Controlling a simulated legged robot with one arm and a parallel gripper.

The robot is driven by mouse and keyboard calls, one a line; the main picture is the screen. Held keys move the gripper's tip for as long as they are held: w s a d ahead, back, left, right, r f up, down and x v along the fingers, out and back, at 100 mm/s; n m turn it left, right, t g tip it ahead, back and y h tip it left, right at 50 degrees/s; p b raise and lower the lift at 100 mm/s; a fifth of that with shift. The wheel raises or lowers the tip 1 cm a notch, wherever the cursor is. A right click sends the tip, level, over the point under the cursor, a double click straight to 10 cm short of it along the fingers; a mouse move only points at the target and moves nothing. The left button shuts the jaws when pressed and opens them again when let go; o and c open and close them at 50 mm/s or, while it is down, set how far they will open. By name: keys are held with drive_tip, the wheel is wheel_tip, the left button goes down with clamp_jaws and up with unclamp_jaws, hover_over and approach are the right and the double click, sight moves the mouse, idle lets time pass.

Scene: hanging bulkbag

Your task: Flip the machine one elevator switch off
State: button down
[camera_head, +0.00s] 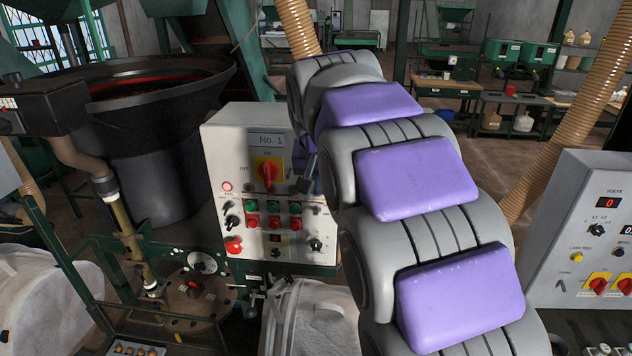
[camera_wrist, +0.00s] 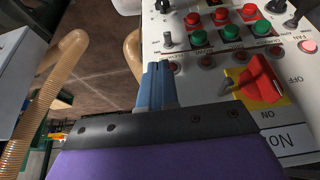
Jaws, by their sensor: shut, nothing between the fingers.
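The machine one control panel (camera_head: 222,150), labelled "No. 1", stands left of my arm in the head view. It also fills the upper right of the wrist view, upside down. My gripper (camera_wrist: 158,68) has its blue fingers shut and empty, in front of the panel's side edge. In the head view the gripper (camera_head: 307,178) is partly hidden by my arm. A small metal toggle switch (camera_wrist: 168,40) is just beyond the fingertips; contact cannot be told. Another toggle (camera_wrist: 291,21) is at the far side.
A red rotary switch on a yellow plate (camera_wrist: 258,85) is right of the fingers in the wrist view. Red and green buttons (camera_wrist: 229,33) are beyond it. A second panel (camera_head: 570,220) stands right, and a black bowl (camera_head: 150,110) left.

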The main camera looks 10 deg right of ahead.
sight(318, 211)
drive_tip(key=f, duration=0.1)
drive_tip(key=w+a+f, duration=0.1)
drive_tip(key=f, duration=0.1)
drive_tip(key=w+f, duration=0.1)
drive_tip(key=f, duration=0.1)
drive_tip(key=shift+a+f, duration=0.1)
drive_tip(key=shift+a, duration=0.2)
drive_tip(key=shift+a+f, duration=0.25)
drive_tip(key=shift+f, duration=0.2)
drive_tip(key=shift+d, duration=0.2)
drive_tip(key=shift+w+d+f, duration=0.2)
drive_tip(key=shift+w+d, duration=0.15)
drive_tip(key=shift+d, duration=0.4)
drive_tip(key=t+b, duration=0.2)
drive_tip(key=b, duration=0.1)
drive_tip(key=s+a+f+t+h+b, duration=0.1)
drive_tip(key=t+b, duration=0.1)
drive_tip(key=b, duration=0.1)
drive_tip(key=s+f+t+h+b, duration=0.1)
drive_tip(key=t+b, duration=0.1)
drive_tip(key=b, duration=0.1)
drive_tip(key=shift+a+f+b, duration=0.15)
drive_tip(key=shift+a+b, duration=0.1)
drive_tip(key=shift+b, duration=0.15)
drive_tip(key=shift+s, duration=0.1)
drive_tip(key=shift+r, duration=0.75)
